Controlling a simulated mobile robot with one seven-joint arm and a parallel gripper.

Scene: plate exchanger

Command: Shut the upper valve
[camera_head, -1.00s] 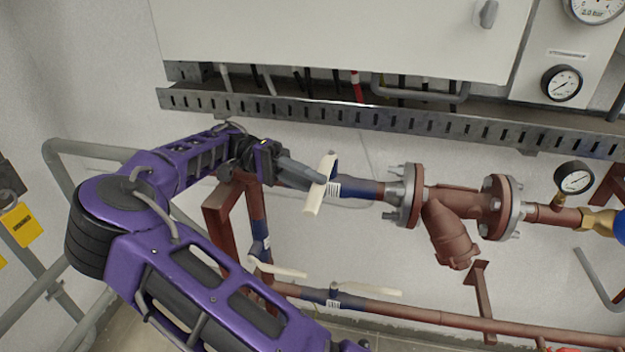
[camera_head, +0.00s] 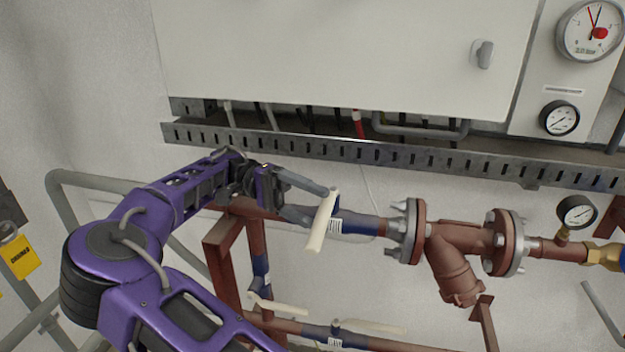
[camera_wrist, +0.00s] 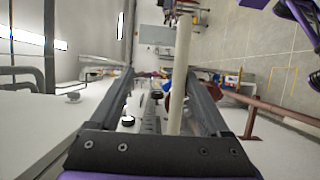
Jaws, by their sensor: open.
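The upper valve has a blue body (camera_head: 358,224) on a horizontal pipe and a long cream lever (camera_head: 322,222). The lever stands out across the pipe, with its free end low and towards me. My gripper (camera_head: 311,202) is at the lever from the left, with its fingers spread. In the wrist view the cream lever (camera_wrist: 180,70) passes between the two open fingers of my gripper (camera_wrist: 160,78), nearer the right finger. I cannot tell whether a finger touches it.
A lower pipe (camera_head: 395,344) carries cream levers (camera_head: 372,327) below. A flanged red-brown strainer (camera_head: 455,265) sits right of the upper valve. A slotted metal tray (camera_head: 350,150) and white cabinet (camera_head: 330,55) are above. Gauges (camera_head: 560,118) are at the right.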

